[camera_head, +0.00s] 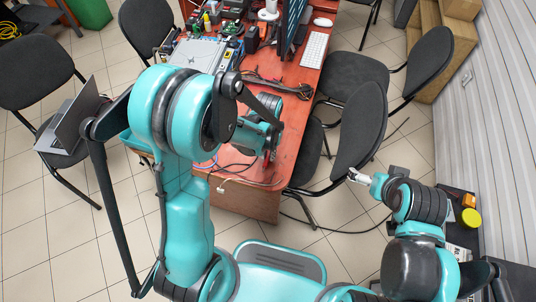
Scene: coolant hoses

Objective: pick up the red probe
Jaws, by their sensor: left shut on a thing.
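My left gripper (270,150) is over the near end of the red-brown table (240,200), partly hidden by my own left arm. It is shut on a small red thing (267,160), which looks like the red probe; only a little of it shows, low between the fingers. I cannot tell whether it touches the tabletop. My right gripper (357,176) is off the table to the right, over the floor beside a black chair. Its fingers are too small to tell open from shut.
Dark cables (272,82) and thin wires lie on the table. A keyboard (314,50) and a monitor (292,25) stand at the back. Black chairs (362,130) crowd the table's right side. A laptop (70,125) rests on a chair at left.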

